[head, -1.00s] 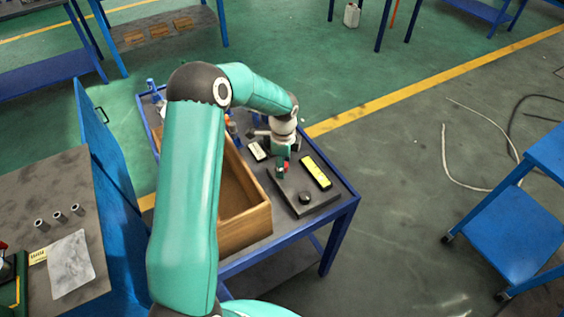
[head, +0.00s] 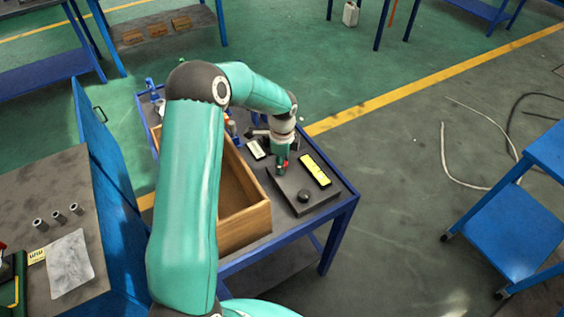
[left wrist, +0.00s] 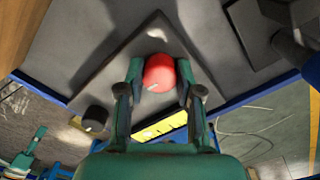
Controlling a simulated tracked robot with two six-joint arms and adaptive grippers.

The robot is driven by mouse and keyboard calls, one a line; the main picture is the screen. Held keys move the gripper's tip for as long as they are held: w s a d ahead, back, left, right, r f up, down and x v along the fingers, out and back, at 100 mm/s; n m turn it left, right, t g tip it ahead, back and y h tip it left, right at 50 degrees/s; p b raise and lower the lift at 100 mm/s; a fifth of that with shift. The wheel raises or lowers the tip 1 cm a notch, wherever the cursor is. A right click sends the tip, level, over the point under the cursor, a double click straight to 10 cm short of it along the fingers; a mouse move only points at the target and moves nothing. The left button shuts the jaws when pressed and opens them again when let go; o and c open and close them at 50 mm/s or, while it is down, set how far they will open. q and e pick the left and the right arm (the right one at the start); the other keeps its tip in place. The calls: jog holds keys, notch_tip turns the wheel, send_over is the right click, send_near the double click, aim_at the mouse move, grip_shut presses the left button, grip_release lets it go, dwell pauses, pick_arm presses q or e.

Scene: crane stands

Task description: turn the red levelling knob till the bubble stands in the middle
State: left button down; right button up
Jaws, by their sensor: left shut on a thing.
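The red levelling knob (left wrist: 159,73) stands on a dark square plate (left wrist: 152,29) in the left wrist view. My left gripper (left wrist: 159,80) is around the knob with a finger on each side, shut on it. In the head view the gripper (head: 282,166) comes down from above at the plate's far left corner and hides most of the knob. A yellow level vial (head: 316,170) lies along the plate's right side; its bubble is too small to tell. A black knob (head: 303,196) stands near the plate's front corner. My right gripper does not show.
A wooden crate (head: 262,217) stands left of the plate on the blue-framed table (head: 345,204). A small pale-labelled block (head: 256,150) lies behind the plate. A blue cart (head: 525,220) stands at the right, with open floor between.

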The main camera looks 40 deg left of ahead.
pick_arm(q)
jog(key=n+b, duration=0.3)
jog(key=n, duration=0.1)
jog(key=shift+w+a+n+b, duration=0.1)
jog(key=shift+n+b, duration=0.2)
jog(key=shift+n, duration=0.1)
jog(key=n+b, duration=0.3)
jog(key=n, duration=0.3)
jog(key=n+b, duration=0.2)
jog(key=n, duration=0.4)
jog(key=shift+n, duration=0.4)
jog(key=n+b, duration=0.1)
jog(key=n, duration=0.2)
jog(key=shift+n, duration=0.3)
jog(key=shift+w+r+n+b, duration=0.15)
jog(key=shift+n+b, duration=0.45)
jog(key=shift+n, duration=1)
jog(key=c, duration=0.8)
grip_release()
jog(key=shift+c, duration=0.2)
jog(key=shift+o, duration=0.4)
